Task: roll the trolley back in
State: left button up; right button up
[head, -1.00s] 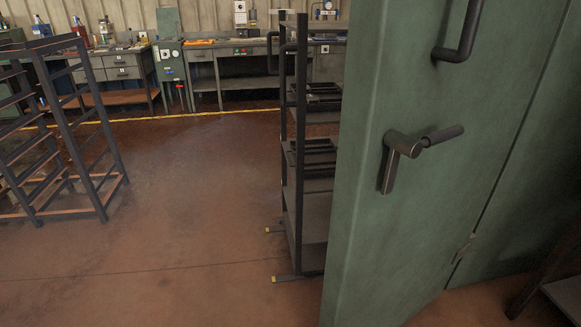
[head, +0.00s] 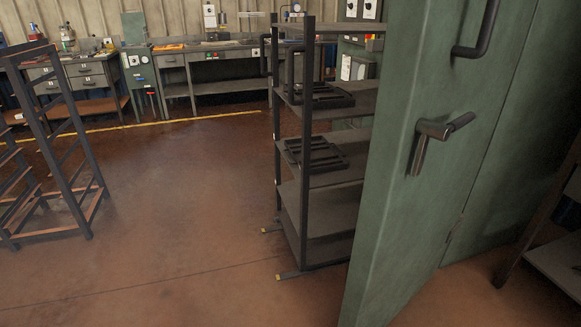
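A dark shelved trolley (head: 322,200) stands upright on the floor just right of the middle of the head view. A green door (head: 400,230) with a lever handle (head: 433,135) hides the trolley's right side. Neither of my grippers is in view.
An empty dark rack (head: 70,170) stands at the left. Workbenches (head: 215,60) with tools line the back wall behind a yellow floor line (head: 165,122). Another shelved frame (head: 555,240) is at the right edge. The floor between rack and trolley is clear.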

aim_at(318, 219)
jog(key=i+j+z, duration=0.2)
jog(key=z, duration=0.15)
jog(key=i+j+z, duration=0.45)
jog(key=z, duration=0.2)
